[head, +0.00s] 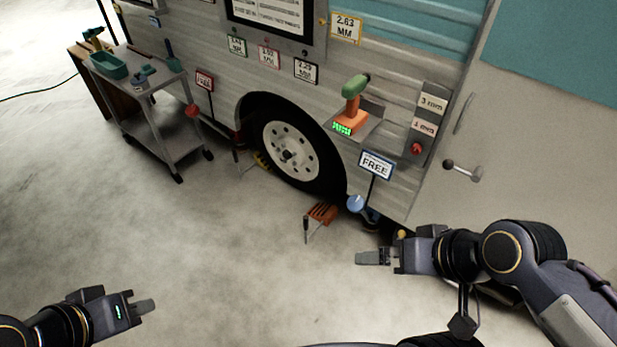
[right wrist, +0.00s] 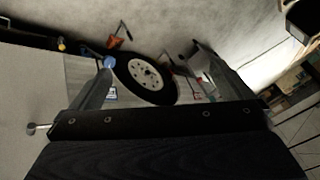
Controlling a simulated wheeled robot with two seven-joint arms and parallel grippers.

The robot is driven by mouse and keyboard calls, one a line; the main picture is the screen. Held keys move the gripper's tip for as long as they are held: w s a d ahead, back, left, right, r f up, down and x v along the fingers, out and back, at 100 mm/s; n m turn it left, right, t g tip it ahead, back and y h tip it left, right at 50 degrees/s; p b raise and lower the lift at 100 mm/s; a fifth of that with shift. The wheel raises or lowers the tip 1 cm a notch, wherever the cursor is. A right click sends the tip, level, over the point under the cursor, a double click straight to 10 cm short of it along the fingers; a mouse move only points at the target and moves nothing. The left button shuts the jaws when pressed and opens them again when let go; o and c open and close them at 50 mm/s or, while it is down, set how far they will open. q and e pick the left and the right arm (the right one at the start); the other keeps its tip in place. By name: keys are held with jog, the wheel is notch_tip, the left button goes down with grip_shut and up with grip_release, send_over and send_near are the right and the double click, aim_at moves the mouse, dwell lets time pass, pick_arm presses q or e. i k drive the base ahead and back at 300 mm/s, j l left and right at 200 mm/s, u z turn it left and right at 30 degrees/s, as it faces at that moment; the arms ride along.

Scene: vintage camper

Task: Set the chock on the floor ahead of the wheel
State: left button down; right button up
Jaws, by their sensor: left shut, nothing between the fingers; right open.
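An orange ribbed chock (head: 321,213) with a thin dark handle sits on the floor just right of and in front of the camper wheel (head: 291,150). The chock also shows in the right wrist view (right wrist: 116,41), beyond the left finger, near the wheel (right wrist: 146,78). My right gripper (head: 376,257) is open and empty, to the right of and nearer than the chock, apart from it. Its fingers also frame the right wrist view (right wrist: 153,58). My left gripper (head: 145,306) is shut and empty over bare floor at the lower left.
A grey cart (head: 165,128) with a teal tray stands left. A shelf (head: 362,120) on the camper wall holds a green and orange tool (head: 353,100). A FREE sign (head: 376,164) and blue knob (head: 356,204) stand close right of the chock. The floor in front is clear.

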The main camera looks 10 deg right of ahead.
aim_at(325, 213)
jog(key=i+j+z, duration=0.3)
jog(key=i+j, duration=0.55)
jog(key=i, duration=0.2)
jog(key=i+j+z, duration=0.3)
jog(key=i+j, duration=0.6)
jog(key=j, duration=0.15)
